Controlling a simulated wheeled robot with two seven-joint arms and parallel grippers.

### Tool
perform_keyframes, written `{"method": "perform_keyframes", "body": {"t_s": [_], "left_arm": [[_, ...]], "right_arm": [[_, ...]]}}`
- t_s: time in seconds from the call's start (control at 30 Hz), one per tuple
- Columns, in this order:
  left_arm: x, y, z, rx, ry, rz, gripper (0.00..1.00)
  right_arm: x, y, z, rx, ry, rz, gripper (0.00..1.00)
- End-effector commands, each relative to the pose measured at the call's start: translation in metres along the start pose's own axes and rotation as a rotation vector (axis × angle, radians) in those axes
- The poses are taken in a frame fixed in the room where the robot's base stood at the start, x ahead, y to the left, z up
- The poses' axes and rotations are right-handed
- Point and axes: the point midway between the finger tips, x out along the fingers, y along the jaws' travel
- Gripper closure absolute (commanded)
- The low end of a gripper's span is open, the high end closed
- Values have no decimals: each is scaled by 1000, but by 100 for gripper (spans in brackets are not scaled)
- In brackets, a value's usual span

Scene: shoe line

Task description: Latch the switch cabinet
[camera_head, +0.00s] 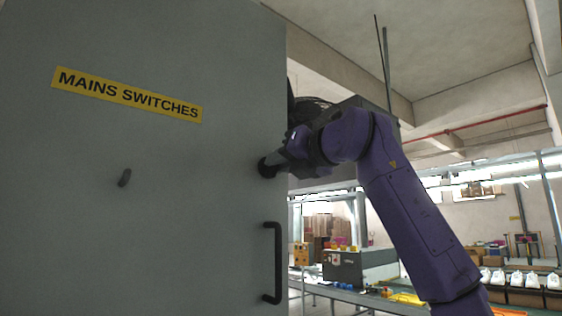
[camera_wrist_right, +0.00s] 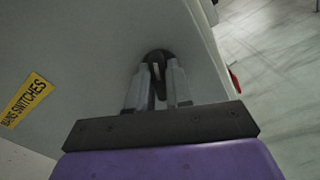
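The grey switch cabinet (camera_head: 130,230) fills the left of the head view, its door face bearing a yellow "MAINS SWITCHES" label (camera_head: 127,94). A black pull handle (camera_head: 274,262) stands upright near the door's right edge. My right gripper (camera_head: 270,166) is at the door's right edge, above the pull handle. In the right wrist view its two grey fingers flank a black latch handle (camera_wrist_right: 157,56) on the door and appear closed on it. The fingertips partly hide the latch. My left gripper is out of view.
Right of the cabinet is a hall with a conveyor line (camera_head: 355,296), a grey machine (camera_head: 345,268) and white shoes (camera_head: 530,280). In the wrist view, a small red object (camera_wrist_right: 234,76) shows beyond the cabinet's edge, with open floor (camera_wrist_right: 280,70) beside it.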

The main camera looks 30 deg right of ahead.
Motion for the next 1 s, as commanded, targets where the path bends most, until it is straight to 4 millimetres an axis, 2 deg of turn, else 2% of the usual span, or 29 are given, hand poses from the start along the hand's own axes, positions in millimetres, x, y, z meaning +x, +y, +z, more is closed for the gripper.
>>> {"method": "perform_keyframes", "body": {"t_s": [0.23,0.5,0.8,0.83,0.9,1.0], "left_arm": [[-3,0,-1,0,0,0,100],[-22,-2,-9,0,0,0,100],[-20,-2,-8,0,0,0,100],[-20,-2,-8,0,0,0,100],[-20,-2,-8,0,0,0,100],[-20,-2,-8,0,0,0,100]], "right_arm": [[1,1,1,-28,1,-2,100],[1,3,2,-396,2,-2,100],[1,2,-1,-430,1,-1,100],[1,2,-1,-430,1,-1,76],[1,2,-1,-429,1,-1,57],[1,2,-1,-428,1,-1,57]]}}
